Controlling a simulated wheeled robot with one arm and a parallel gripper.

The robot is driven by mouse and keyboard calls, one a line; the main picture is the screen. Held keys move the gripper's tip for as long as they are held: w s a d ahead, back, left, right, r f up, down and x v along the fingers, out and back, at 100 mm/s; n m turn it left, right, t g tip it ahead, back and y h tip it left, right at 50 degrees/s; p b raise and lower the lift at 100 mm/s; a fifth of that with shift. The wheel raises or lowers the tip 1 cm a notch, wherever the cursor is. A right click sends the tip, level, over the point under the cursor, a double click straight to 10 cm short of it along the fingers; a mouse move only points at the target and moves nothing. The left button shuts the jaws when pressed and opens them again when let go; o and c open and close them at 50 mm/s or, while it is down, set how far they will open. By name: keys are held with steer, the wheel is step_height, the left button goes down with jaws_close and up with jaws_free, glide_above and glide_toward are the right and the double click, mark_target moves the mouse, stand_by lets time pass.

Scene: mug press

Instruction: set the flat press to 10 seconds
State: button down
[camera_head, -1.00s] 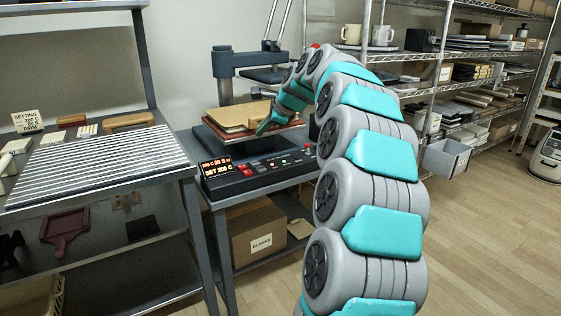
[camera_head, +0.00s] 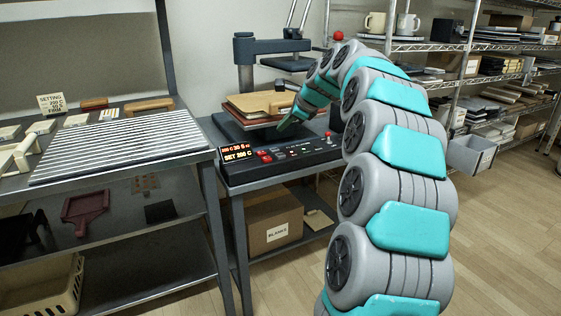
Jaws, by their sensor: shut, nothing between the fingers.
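The flat press (camera_head: 264,107) stands on a metal table, with brown and tan boards in it under its raised top. Its dark control panel (camera_head: 279,151) faces me, with red, white and green buttons. The display (camera_head: 236,152) at the panel's left end has a lower line "SET 200 C". Its small upper line seems to show 200 C and a seconds value, too small to read surely. My gripper (camera_head: 284,123) is shut and empty, just above the panel's rear edge, in front of the boards. Its fingertips are small; I cannot tell whether they touch anything.
A ribbed metal rack (camera_head: 125,143) lies on the left bench beside a card (camera_head: 51,103) reading "SETTING 200 C" with smaller text. A box marked "BLANKS" (camera_head: 277,232) sits under the press. Wire shelves (camera_head: 470,48) with mugs stand behind my arm. The floor at right is open.

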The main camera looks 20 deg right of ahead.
steer(key=b, duration=0.3)
glide_above(284, 155)
step_height(284, 155, down, 4)
steer(key=shift+s+a+f, duration=0.15)
steer(key=shift+f, duration=0.85)
steer(key=shift+f+p, duration=0.2)
steer(key=shift+p, duration=0.1)
stand_by(0.8)
steer(key=shift+f, duration=0.3)
steer(key=shift+f, duration=0.45)
stand_by(0.9)
steer(key=shift+p, duration=0.3)
steer(key=shift+r+p, duration=0.85)
steer(key=shift+r, duration=0.1)
steer(key=shift+r+p, duration=1.9)
steer(key=shift+r, duration=0.55)
